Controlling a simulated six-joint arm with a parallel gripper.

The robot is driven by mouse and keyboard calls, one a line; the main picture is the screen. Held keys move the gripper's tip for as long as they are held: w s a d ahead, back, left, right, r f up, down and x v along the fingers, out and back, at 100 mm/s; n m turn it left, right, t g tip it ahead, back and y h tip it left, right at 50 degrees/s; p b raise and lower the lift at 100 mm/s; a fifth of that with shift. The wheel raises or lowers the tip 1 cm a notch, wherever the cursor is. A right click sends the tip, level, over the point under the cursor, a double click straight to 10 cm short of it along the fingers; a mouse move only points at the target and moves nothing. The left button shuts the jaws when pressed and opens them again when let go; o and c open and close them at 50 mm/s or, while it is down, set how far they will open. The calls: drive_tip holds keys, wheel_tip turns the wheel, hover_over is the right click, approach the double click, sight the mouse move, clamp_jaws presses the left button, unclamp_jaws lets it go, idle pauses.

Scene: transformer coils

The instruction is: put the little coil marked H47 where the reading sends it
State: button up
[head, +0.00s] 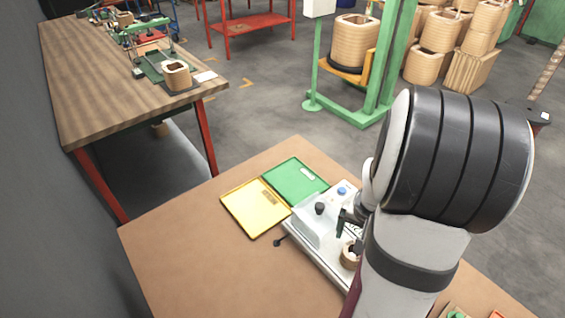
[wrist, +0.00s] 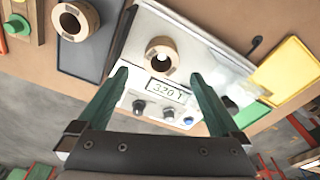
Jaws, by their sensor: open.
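A small tan coil (wrist: 160,42) stands on the top of a white meter (wrist: 190,52). Its marking is too small to read. The coil also shows on the meter in the head view (head: 349,258), partly hidden by my arm. The meter's display (wrist: 164,93) seems to read 320.1. My gripper (wrist: 158,76) is open and empty, its two green fingers spread on either side of the display, with the coil beyond them. A second small coil (wrist: 88,14) sits on a dark grey mat (wrist: 86,52). A yellow tray (head: 256,208) and a green tray (head: 296,181) look empty.
The meter has dark knobs, a blue button (head: 342,191) and a clear cover (wrist: 220,70). A button box (wrist: 18,28) stands beyond the grey mat. The brown table (head: 180,240) is bare left of the yellow tray. A wooden workbench (head: 90,90) stands apart behind.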

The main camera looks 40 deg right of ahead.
drive_tip(key=f, duration=0.6)
drive_tip(key=shift+w+d+f, duration=0.2)
drive_tip(key=shift+d+f, duration=0.05)
drive_tip(key=shift+f, duration=0.1)
drive_tip(key=shift+r, duration=0.1)
clamp_jaws()
